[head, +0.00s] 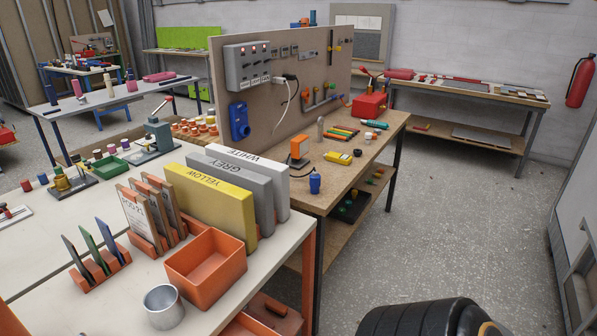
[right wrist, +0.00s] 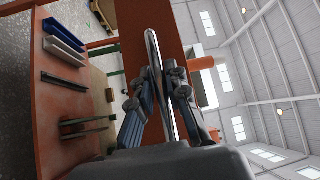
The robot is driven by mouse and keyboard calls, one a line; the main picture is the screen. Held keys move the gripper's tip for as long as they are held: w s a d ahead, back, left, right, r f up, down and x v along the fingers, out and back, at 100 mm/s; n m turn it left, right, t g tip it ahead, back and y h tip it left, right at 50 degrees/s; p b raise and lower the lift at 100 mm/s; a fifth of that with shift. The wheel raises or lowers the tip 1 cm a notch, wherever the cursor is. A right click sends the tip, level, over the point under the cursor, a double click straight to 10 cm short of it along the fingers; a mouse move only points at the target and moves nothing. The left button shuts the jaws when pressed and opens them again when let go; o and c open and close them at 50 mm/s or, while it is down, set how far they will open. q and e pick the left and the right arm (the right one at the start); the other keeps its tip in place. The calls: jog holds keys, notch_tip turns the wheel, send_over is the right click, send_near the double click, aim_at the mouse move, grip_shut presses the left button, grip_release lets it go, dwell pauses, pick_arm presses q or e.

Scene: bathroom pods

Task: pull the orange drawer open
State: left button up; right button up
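In the right wrist view an orange front panel (right wrist: 152,13) fills the upper middle, with a chrome bar handle (right wrist: 153,50); I take it for the orange drawer's front. My right gripper (right wrist: 159,80) has its two fingers leaning in on either side of the handle, with the bar between them. It looks shut on the handle, close to the panel. How far the drawer is out cannot be told. The head view shows neither gripper, and I cannot pick out this drawer front there. My left gripper is in no view.
In the head view a white table bears an open orange box (head: 238,268), a metal cup (head: 164,307) and the yellow binder (head: 212,207). A wooden workbench (head: 385,140) with tools stands behind. Grey floor (head: 465,225) is clear to the right. A red extinguisher (head: 580,82) hangs far right.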

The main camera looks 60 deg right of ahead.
jog(key=shift+o, duration=1.3)
jog(key=shift+d, duration=0.1)
jog(key=v, duration=1.2)
